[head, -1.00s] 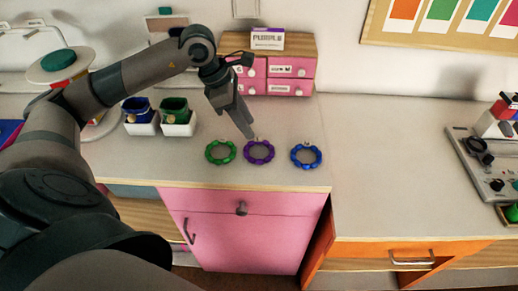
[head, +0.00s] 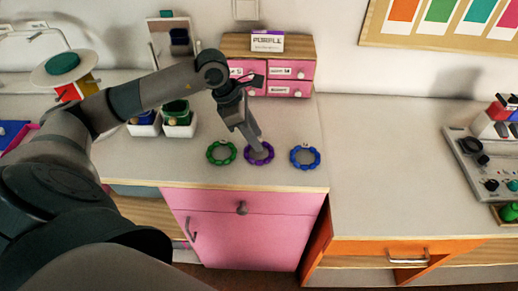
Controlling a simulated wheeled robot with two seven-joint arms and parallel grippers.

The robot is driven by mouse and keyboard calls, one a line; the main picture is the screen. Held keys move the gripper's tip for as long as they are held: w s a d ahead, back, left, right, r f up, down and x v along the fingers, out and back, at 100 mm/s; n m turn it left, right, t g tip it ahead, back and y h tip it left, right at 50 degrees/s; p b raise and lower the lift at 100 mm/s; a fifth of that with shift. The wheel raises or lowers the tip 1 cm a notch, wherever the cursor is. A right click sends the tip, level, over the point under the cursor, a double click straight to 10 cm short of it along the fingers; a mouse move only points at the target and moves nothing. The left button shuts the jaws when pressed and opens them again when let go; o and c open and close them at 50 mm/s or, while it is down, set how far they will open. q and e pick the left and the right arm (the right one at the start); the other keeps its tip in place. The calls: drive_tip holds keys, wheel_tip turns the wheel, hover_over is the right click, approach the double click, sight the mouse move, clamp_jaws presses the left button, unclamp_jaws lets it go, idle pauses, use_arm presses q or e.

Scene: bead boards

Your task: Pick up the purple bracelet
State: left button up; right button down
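The purple bracelet (head: 259,162) lies flat on the pale counter, between a green bracelet (head: 221,153) on its left and a blue bracelet (head: 305,158) on its right. My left gripper (head: 256,146) points down at the purple bracelet, its fingertips over the ring's far part and hiding some of it. The fingers look close together from this angle, and I cannot tell whether they are apart or touching the bracelet. My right gripper is not in view.
A small pink drawer box (head: 290,70) with a "PURPLE" sign (head: 267,42) stands behind. White bins (head: 181,127) with blue and green containers stand at the left.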

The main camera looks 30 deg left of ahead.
use_arm(q)
drive_tip(key=shift+f, duration=0.25)
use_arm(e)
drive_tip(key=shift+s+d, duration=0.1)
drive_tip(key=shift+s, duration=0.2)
use_arm(q)
clamp_jaws()
drive_tip(key=shift+r, duration=0.15)
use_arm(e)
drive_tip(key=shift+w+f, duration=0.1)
